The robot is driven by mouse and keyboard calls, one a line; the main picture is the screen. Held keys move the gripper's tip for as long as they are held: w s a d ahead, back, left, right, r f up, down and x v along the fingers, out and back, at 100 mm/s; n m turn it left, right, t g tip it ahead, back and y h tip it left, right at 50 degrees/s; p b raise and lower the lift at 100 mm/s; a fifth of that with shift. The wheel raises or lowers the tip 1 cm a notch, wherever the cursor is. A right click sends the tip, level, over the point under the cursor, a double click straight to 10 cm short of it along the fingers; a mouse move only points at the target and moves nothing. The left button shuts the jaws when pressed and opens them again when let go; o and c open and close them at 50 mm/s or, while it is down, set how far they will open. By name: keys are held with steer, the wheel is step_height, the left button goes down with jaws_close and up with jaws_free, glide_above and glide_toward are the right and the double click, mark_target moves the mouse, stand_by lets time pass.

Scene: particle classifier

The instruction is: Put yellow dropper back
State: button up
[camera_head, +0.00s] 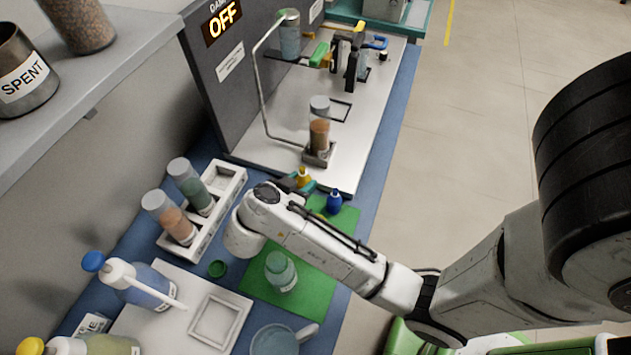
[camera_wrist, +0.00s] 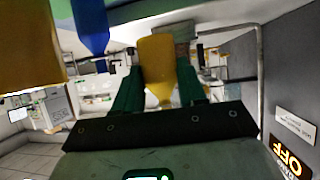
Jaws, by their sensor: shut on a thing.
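The yellow dropper (camera_head: 303,174) is between the green fingers of my gripper (camera_head: 302,184), beyond my white wrist in the head view. In the wrist view the yellow dropper (camera_wrist: 158,68) sits between the two dark green fingers of my gripper (camera_wrist: 157,85), which are shut on it. A blue dropper (camera_head: 334,202) is just right of my gripper, near the far end of the green mat (camera_head: 315,290). It also shows at upper left in the wrist view (camera_wrist: 91,30). The lower end of the yellow dropper is not clear in the head view.
A greenish bottle (camera_head: 281,272) stands on the mat, with a green cap (camera_head: 217,268) to its left. A white rack (camera_head: 218,222) holds two vials. A vial (camera_head: 319,125) stands on the grey apparatus beyond my gripper. A blue-capped bottle (camera_head: 140,280) and mug (camera_head: 277,342) are nearer.

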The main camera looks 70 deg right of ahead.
steer(key=shift+w+d+f, duration=0.2)
steer(key=shift+w+f, duration=1.05)
steer(key=shift+f, duration=0.25)
steer(key=shift+w+f, duration=0.1)
steer(key=shift+f, duration=1.55)
steer(key=shift+f, duration=0.1)
steer(key=o, duration=1.1)
steer(key=shift+c, duration=0.2)
steer(key=s+v, duration=0.1)
steer(key=v, duration=1.1)
steer(key=shift+w+b, duration=0.3)
steer(key=shift+w, duration=0.2)
